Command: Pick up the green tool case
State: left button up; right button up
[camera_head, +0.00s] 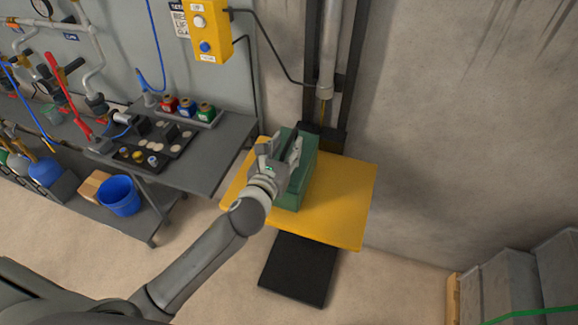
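The green tool case (303,172) sits on the yellow platform (340,205), at the platform's back left part. My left gripper (281,148) is over the left side and top of the case. Its two fingers stand apart and point toward the back of the case. The gripper hides the middle of the case's top and any handle there, so I cannot tell whether the fingers touch it. My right gripper is not in view.
A dark workbench (215,150) with bottles and small parts stands close to the platform's left. A yellow control box (207,30) hangs on the wall above. A blue bucket (119,196) is below the bench. Grey cases (508,285) stand at the lower right.

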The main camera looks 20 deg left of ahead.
pick_arm(q)
jog(key=shift+w+f, duration=0.15)
jog(key=shift+w, duration=0.55)
jog(key=shift+w+f, duration=0.1)
jog(key=shift+w, duration=0.6)
jog(key=shift+s, duration=0.1)
grip_shut()
jog(key=shift+r, duration=0.3)
